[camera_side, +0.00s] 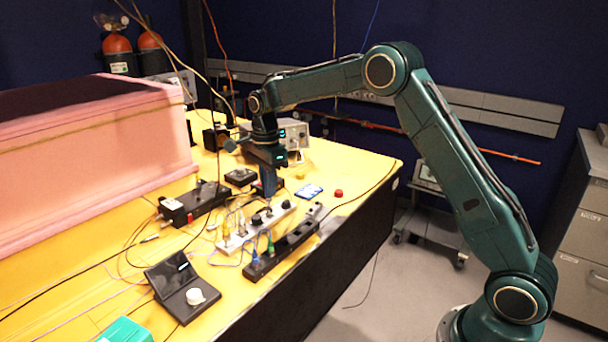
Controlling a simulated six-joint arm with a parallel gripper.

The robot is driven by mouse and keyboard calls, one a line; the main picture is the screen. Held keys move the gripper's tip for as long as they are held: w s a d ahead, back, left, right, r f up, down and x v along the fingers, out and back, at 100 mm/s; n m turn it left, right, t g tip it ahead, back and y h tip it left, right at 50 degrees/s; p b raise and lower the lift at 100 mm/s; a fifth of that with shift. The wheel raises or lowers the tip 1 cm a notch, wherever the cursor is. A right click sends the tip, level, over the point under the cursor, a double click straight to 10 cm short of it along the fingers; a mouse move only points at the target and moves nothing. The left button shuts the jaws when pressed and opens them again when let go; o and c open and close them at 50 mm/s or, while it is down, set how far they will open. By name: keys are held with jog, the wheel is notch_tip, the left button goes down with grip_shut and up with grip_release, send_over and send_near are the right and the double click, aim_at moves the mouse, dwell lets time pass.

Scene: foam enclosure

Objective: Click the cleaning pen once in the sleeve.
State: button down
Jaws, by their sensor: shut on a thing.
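My gripper (268,188) points down over the yellow bench, just behind a light grey panel (255,226) with dark knobs and several plugged connectors. It is shut on a slim, dark thing, which I take to be the cleaning pen; the fingers hide most of it. I cannot tell whether its tip is inside a sleeve or apart from it. The sleeve cannot be made out with certainty at this size. A black strip (282,248) with blue and green connectors lies in front of the grey panel.
Loose cables cross the left side.

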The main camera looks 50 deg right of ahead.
jog(key=shift+f, duration=1.25)
dwell(1.0)
jog(key=c, duration=2)
grip_release()
grip_shut()
jog(key=shift+f, duration=0.15)
jog(key=shift+r, duration=3.05)
jog(key=shift+s, duration=0.1)
